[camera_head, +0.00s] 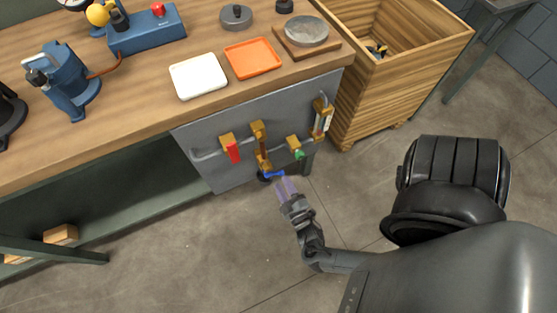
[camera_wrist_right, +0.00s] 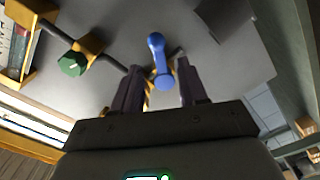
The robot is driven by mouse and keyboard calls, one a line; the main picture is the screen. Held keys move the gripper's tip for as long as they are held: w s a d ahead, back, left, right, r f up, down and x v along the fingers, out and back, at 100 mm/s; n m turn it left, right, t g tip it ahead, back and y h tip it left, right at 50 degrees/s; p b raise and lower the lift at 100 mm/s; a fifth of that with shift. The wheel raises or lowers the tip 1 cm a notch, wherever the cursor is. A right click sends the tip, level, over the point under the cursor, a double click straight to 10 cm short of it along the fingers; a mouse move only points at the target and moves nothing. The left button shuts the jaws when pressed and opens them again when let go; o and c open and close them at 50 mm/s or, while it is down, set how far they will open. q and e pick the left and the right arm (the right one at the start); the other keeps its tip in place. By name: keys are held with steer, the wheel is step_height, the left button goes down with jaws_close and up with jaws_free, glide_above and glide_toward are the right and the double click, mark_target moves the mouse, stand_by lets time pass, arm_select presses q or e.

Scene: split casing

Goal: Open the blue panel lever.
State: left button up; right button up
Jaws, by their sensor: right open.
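The blue lever (camera_head: 274,174) sits low on the grey panel (camera_head: 212,166) at the front of the workbench, below a brass fitting. In the right wrist view the blue lever (camera_wrist_right: 160,62) runs from a rounded end at the top down to a wider lower end. My right gripper (camera_head: 283,183) is just in front of it in the head view. In the wrist view its two fingers stand apart on either side of the lever, with a visible gap on both sides. Contact cannot be made out. My left gripper is not in view.
A gauge-like fitting (camera_head: 323,117) is at the panel's right. A wooden crate (camera_head: 372,105) stands to the right. The floor before the panel is clear.

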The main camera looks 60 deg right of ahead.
steer(key=shift+v, duration=1.6)
